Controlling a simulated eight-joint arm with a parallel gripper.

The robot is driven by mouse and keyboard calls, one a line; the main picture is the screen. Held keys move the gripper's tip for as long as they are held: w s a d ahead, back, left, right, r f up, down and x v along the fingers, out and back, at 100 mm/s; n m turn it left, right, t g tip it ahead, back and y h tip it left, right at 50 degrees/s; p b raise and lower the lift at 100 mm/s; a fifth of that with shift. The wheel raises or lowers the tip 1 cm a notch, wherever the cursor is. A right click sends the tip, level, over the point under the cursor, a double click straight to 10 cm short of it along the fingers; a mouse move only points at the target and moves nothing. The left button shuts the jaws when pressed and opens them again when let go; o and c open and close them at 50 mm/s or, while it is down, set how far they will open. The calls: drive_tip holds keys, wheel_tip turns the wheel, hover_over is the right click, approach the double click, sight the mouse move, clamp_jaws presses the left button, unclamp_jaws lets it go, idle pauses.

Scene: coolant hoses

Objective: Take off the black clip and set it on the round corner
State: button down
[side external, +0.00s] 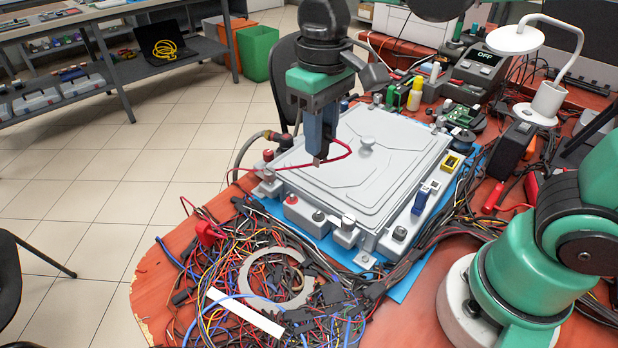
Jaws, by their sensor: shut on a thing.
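My gripper (317,158) points down over the left part of the grey ribbed lid (372,165) of a large metal case. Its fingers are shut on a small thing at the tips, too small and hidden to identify. A thin red cable (283,167) runs from the left to the fingertips and loops on the right. I cannot make out a black clip for certain. A dark hose (243,152) with a fitting (271,136) meets the case at its back left. The orange table (150,268) has a rounded, chipped left edge.
Tangled wires (260,300) cover the table's front left, with a grey ring (247,280) and a white strip (244,313) on them. A yellow bottle (415,94), instruments and a white lamp (513,38) crowd the back right. The orange strip along the left edge is partly bare.

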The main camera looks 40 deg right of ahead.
wheel_tip(320, 180, up, 12)
drive_tip(key=shift+r, duration=0.25)
idle(0.5)
drive_tip(key=a+f+n, duration=0.3)
drive_tip(key=a+f, duration=0.4)
drive_tip(key=a, duration=0.7)
drive_tip(key=f, duration=1.6)
drive_tip(key=shift+w+a, duration=0.1)
drive_tip(key=shift+w, duration=0.3)
drive_tip(key=shift+f, duration=2.1)
drive_tip(key=shift+f, duration=0.1)
drive_tip(key=c, duration=0.7)
unclamp_jaws()
drive_tip(key=shift+o, duration=0.2)
